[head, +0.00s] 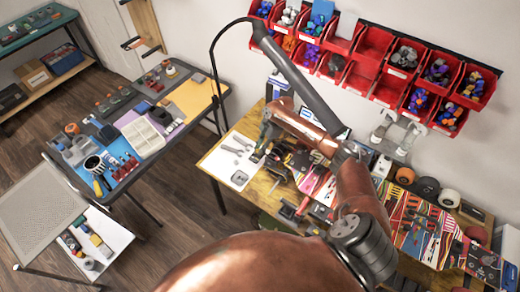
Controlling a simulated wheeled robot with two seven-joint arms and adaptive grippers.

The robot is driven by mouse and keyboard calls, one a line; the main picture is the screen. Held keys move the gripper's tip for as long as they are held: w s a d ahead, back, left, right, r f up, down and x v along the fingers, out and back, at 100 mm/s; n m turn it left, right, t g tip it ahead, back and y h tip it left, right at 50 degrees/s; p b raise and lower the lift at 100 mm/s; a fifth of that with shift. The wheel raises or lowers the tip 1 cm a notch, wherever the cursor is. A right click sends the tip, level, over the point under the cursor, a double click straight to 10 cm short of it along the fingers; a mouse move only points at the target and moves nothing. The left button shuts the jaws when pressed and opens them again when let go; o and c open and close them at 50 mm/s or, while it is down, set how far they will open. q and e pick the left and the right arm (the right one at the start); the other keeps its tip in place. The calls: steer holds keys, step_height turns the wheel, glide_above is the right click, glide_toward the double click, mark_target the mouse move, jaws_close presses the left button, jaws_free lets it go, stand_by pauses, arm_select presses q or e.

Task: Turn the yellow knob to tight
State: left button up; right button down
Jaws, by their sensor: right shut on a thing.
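My right arm reaches up across the middle of the head view, over the wooden workbench (218,162). My right gripper (261,150) is at its far end, above the bench's left part, small and dark against the tools. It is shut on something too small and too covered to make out. I cannot pick out the yellow knob; it may be hidden by the gripper or arm. My left gripper is not in view.
Red bins (372,47) hang on the wall behind. A white sheet (230,158) lies left of the gripper. Skateboard decks (412,215) and wheels (427,187) crowd the bench's right. A dark table (142,185) with tools stands left. Bare floor (185,205) lies between.

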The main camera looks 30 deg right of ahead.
steer(key=c, duration=1.7)
jaws_free()
steer(key=shift+c, duration=0.2)
steer(key=v, duration=1.2)
steer(key=shift+a, duration=0.1)
